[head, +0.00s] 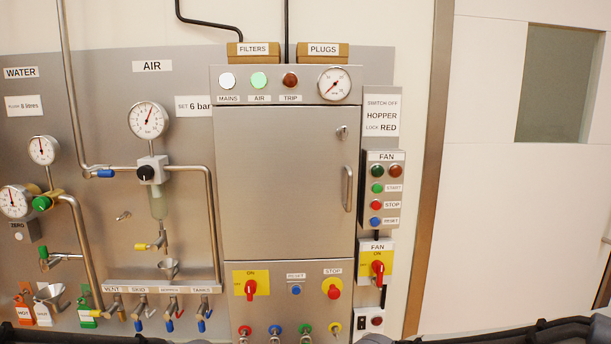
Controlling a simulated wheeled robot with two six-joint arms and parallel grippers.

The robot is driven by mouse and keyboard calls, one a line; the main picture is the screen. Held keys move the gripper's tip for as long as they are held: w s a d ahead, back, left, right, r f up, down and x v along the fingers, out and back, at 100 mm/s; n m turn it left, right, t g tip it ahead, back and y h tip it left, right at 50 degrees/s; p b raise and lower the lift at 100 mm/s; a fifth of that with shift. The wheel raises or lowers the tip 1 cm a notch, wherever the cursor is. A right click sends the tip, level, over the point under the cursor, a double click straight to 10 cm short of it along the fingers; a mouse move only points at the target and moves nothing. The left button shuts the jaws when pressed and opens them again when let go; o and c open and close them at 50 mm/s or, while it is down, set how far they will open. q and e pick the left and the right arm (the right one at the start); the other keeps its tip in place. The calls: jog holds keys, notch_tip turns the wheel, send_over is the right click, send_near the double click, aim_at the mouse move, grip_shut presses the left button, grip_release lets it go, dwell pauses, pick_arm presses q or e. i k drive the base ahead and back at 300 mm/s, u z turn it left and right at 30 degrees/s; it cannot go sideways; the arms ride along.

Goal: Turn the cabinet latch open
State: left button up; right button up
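The cabinet (285,180) has a grey metal door that is closed in its frame in the head view. A small round metal latch (342,132) sits near the door's upper right corner. It is too small to tell which way it is turned. A vertical bar handle (348,188) is on the door's right side below the latch. Only dark parts of my arms show along the bottom edge at left and right. Neither gripper's fingers are in view, and nothing touches the door or latch.
The fan box (382,200) and red fan switch (378,268) stand right of the cabinet. Knobs, including a red stop knob (332,290), project below the door. Pipes, gauges and valves fill the left panel. The wall farther right is clear.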

aim_at(342, 132)
jog(key=u, duration=0.55)
jog(key=k, duration=0.65)
jog(key=u, duration=0.8)
jog(key=i, duration=0.65)
jog(key=z, duration=0.7)
jog(key=i, duration=0.6)
jog(key=z, duration=0.7)
